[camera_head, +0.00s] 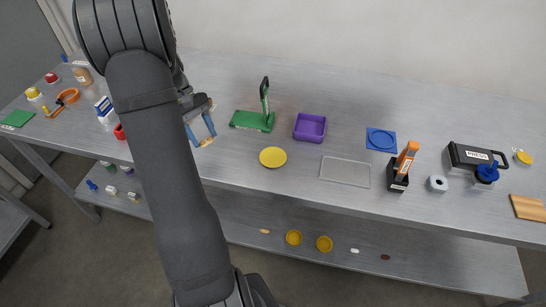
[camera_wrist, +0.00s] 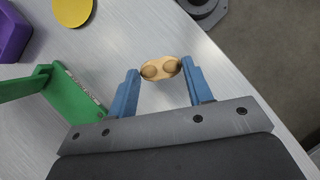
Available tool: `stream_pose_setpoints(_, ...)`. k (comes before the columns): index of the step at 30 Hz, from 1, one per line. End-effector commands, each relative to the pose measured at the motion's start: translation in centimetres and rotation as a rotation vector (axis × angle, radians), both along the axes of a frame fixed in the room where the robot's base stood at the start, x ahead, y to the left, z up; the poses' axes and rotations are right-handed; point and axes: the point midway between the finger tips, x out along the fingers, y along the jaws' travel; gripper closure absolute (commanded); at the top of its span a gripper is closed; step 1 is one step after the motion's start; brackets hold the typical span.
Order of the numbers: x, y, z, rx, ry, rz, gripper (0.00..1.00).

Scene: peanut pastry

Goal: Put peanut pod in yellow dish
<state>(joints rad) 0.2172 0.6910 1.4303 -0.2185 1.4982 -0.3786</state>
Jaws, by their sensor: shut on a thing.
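My gripper (camera_wrist: 160,78) has blue fingers and is shut on the peanut pod (camera_wrist: 161,69), a tan, two-lobed piece held between the fingertips. In the head view my gripper (camera_head: 203,139) is over the left-middle of the table, with the pod (camera_head: 207,142) small at its tips. Whether the pod touches the table is hard to tell. The yellow dish (camera_head: 273,157) lies on the table to the right of my gripper, nearer the front edge. It also shows at the top left of the wrist view (camera_wrist: 72,12).
A green stand (camera_head: 253,121) and a purple tray (camera_head: 310,127) stand behind the dish. A clear flat tray (camera_head: 345,171) lies to its right. Bottles and a white-and-blue box (camera_head: 104,108) stand at left. The table between gripper and dish is clear.

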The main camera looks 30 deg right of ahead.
Motion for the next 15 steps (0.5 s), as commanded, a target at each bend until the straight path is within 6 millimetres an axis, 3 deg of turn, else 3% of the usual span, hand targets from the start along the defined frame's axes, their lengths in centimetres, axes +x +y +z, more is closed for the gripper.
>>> stream_pose_setpoints(5,-4.6,-6.5,1.7,-0.002,-0.001,0.106,0.78)
stream_pose_setpoints(9,-9.5,-11.6,3.2,-0.003,-0.001,0.228,0.78)
stream_pose_setpoints(15,-16.5,-16.6,4.9,-0.004,0.0,0.396,0.78)
